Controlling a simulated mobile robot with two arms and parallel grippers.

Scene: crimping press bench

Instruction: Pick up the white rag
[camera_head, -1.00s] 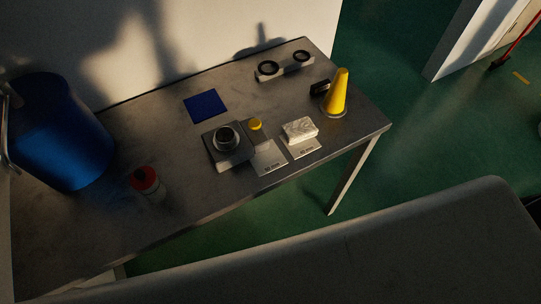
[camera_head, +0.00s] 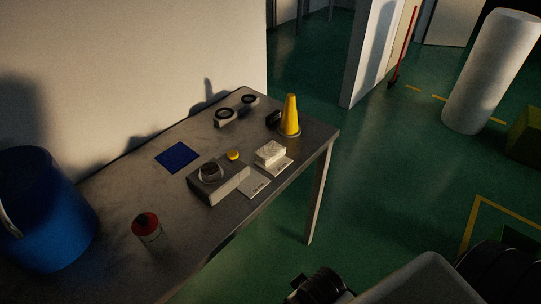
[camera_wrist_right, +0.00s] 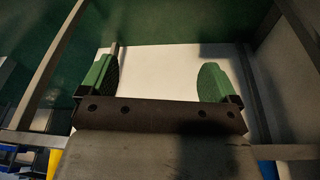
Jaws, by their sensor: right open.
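A white, lightly patterned block-like bundle (camera_head: 270,152), which looks like the folded white rag, lies near the front edge of the grey bench (camera_head: 125,210) in the head view. It rests at the far end of a pale labelled plate (camera_head: 282,168). My right gripper (camera_wrist_right: 157,78) shows in the right wrist view, open, with green pads wide apart and nothing between them. The rag is not recognisable in that view. My left gripper is not in view.
Beside the rag stand a grey device (camera_head: 218,182) with a dark round top, a yellow button (camera_head: 233,155) and a yellow cone (camera_head: 291,116). A blue cloth (camera_head: 178,157), red-capped bottle (camera_head: 147,228) and blue bucket (camera_head: 48,215) are further left. Green floor (camera_head: 265,245) lies right of the bench.

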